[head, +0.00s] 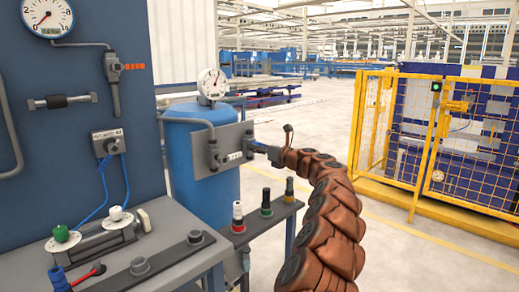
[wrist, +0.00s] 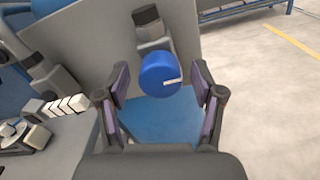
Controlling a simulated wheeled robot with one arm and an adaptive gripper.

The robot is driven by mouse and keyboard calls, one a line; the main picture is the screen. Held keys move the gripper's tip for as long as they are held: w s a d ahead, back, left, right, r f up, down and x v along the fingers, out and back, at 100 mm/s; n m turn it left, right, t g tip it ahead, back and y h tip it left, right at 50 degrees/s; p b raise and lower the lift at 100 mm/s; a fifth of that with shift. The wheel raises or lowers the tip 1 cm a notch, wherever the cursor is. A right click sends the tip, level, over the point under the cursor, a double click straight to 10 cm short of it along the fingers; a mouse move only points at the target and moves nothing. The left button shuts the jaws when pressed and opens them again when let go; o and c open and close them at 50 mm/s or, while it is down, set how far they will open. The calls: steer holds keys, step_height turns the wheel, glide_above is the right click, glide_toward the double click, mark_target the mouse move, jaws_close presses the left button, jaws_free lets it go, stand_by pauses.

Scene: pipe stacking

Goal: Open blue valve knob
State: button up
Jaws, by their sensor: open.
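The blue valve knob (wrist: 158,75) is round with a white mark pointing right. It sits on a grey valve body with a black fitting (wrist: 147,17) above, in front of a grey panel. In the wrist view my gripper (wrist: 162,97) is open, with one finger to each side of the knob and gaps showing between. In the head view my gripper (head: 268,152) is at the right edge of the grey plate (head: 228,150) on the blue tank (head: 186,150); it and the arm largely hide the knob there.
A small table with red (head: 238,218), green (head: 266,204) and yellow-banded (head: 289,190) black posts stands below my gripper. A grey bench with knobs and a red-handled lever (head: 88,275) is at left. A yellow fence (head: 440,140) is at right; open floor lies between.

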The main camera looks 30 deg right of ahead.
steer(key=c, duration=1.1)
steer(key=shift+c, duration=0.2)
steer(key=n, duration=0.3)
steer(key=shift+n, duration=0.4)
steer(key=n+b, duration=0.1)
steer(key=n, duration=0.3)
steer(key=shift+n, duration=0.3)
steer(key=n+b, duration=0.2)
steer(key=n, duration=0.1)
steer(key=n+b, duration=0.2)
steer(key=n, duration=0.2)
steer(key=shift+a+f, duration=0.1)
steer(key=shift+f, duration=0.1)
steer(key=shift+r+n+b, duration=0.1)
steer(key=shift+n+b, duration=0.65)
steer(key=shift+n, duration=0.55)
